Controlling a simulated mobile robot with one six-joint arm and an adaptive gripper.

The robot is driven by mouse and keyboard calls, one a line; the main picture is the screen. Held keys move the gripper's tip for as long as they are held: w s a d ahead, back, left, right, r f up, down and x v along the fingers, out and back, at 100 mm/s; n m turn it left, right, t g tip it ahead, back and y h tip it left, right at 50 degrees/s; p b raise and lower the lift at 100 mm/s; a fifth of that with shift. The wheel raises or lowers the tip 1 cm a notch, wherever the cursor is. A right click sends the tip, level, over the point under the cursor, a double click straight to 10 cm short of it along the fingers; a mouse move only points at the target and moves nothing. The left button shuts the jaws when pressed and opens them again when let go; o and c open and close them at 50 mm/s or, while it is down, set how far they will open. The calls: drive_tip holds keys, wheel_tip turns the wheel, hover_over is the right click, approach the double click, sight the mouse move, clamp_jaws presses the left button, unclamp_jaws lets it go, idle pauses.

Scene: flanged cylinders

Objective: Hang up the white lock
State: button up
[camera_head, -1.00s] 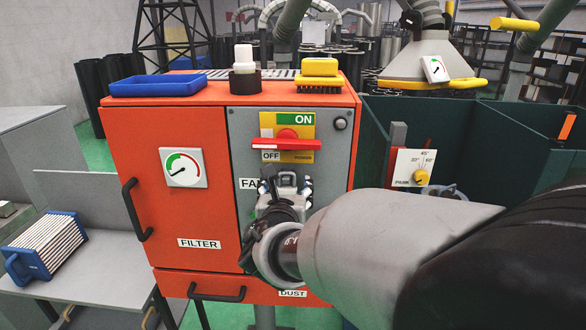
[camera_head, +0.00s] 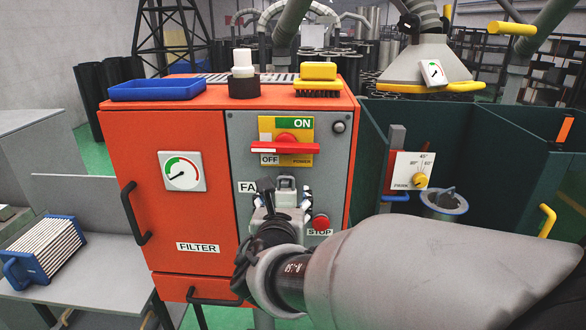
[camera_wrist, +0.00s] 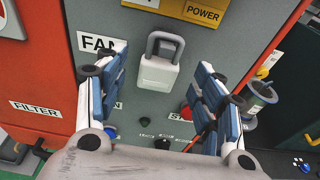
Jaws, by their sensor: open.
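The white lock (camera_wrist: 158,70) has a grey shackle pointing up and shows in the wrist view in front of the grey panel, right of the FAN label. In the head view its shackle (camera_head: 286,181) shows just above my gripper (camera_head: 285,198). In the wrist view my gripper (camera_wrist: 162,62) is open, with one finger on each side of the lock and gaps between. I cannot tell what holds the lock up. The red power switch handle (camera_head: 285,148) lies level across its yellow plate, above the lock.
The orange cabinet (camera_head: 170,235) carries a blue tray (camera_head: 165,88), a white cylinder in a black ring (camera_head: 243,73) and a yellow brush (camera_head: 318,80) on top. The red STOP button (camera_head: 320,221) is right of my gripper. A green bin (camera_head: 500,135) stands at right.

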drive_tip(key=shift+s+a+r, duration=0.1)
drive_tip(key=shift+s+r, duration=0.05)
drive_tip(key=shift+s, duration=0.95)
drive_tip(key=shift+s+r, duration=0.15)
drive_tip(key=shift+s, duration=0.95)
drive_tip(key=s+d+f+m+g+h, duration=0.1)
drive_tip(key=s+d+m+g+h, duration=0.2)
drive_tip(key=d+m, duration=0.45)
drive_tip(key=s+d+f+m+g+h, duration=0.1)
drive_tip(key=s+d+m+g, duration=0.1)
drive_tip(key=s+d+m, duration=0.5)
drive_tip(key=s+d+f+m+g+h, duration=0.1)
drive_tip(key=s+d+m+g+h, duration=0.15)
drive_tip(key=d+m, duration=0.45)
drive_tip(key=s+d+f+m+g+y, duration=0.25)
drive_tip(key=s+f+m+g, duration=0.2)
drive_tip(key=s+m, duration=0.45)
drive_tip(key=s+a+f+m+y, duration=0.1)
drive_tip(key=s+a+m+y, duration=0.3)
drive_tip(key=a, duration=0.3)
drive_tip(key=shift+s+m+t+y, duration=0.3)
drive_tip(key=shift+s+m+t, duration=0.1)
drive_tip(key=shift+s+m, duration=0.15)
